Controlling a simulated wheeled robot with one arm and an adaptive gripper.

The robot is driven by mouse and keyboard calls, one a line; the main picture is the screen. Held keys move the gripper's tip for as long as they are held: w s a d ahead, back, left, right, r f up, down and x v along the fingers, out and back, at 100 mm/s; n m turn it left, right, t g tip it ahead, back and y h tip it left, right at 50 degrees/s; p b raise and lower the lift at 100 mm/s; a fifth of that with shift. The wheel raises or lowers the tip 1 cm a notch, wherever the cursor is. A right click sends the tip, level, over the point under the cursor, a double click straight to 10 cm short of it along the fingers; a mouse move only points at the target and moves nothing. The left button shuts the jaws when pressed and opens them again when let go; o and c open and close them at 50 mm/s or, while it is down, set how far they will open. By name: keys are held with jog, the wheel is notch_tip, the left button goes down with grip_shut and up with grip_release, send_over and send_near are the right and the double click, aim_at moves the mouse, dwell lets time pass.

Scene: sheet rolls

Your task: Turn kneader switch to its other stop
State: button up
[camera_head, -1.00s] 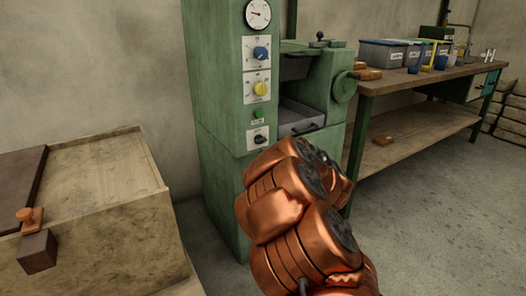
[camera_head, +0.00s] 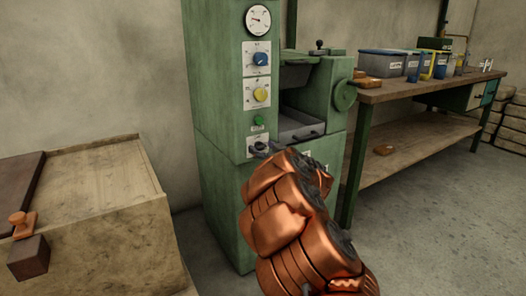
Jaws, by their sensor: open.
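The green kneader cabinet (camera_head: 222,130) stands in the middle, with a column of controls on its front. The lowest white panel (camera_head: 250,147) carries a small dark switch (camera_head: 256,146), partly covered by my gripper. Its pointer direction cannot be made out, and the panel labels are too small to read. My gripper (camera_head: 266,150) shows as small dark fingers right at this switch, beyond the copper arm links. It is open. Whether the fingers touch the switch or stand just in front of it cannot be told.
Above are a green button (camera_head: 258,121), a yellow knob (camera_head: 261,94), a blue knob (camera_head: 261,59) and a gauge (camera_head: 258,20). A wooden chest (camera_head: 105,215) stands at left. A workbench (camera_head: 415,87) with bins is at right. Floor between is clear.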

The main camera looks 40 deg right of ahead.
jog(key=c, duration=1.1)
jog(key=shift+c, duration=0.2)
jog(key=shift+w+n+p, duration=0.1)
jog(key=shift+n+p, duration=0.2)
jog(key=shift+p, duration=0.15)
jog(key=shift+n+p, duration=0.85)
jog(key=shift+n, duration=0.05)
jog(key=n, duration=0.5)
jog(key=shift+a+f+p, duration=0.1)
jog(key=shift+f+p, duration=0.05)
jog(key=shift+p, duration=0.25)
jog(key=n+b, duration=0.1)
jog(key=n, duration=0.4)
jog(key=shift+f, duration=0.1)
jog(key=n+b, duration=0.1)
jog(key=n, duration=0.4)
jog(key=shift+a+b, duration=0.1)
jog(key=shift+b, duration=0.3)
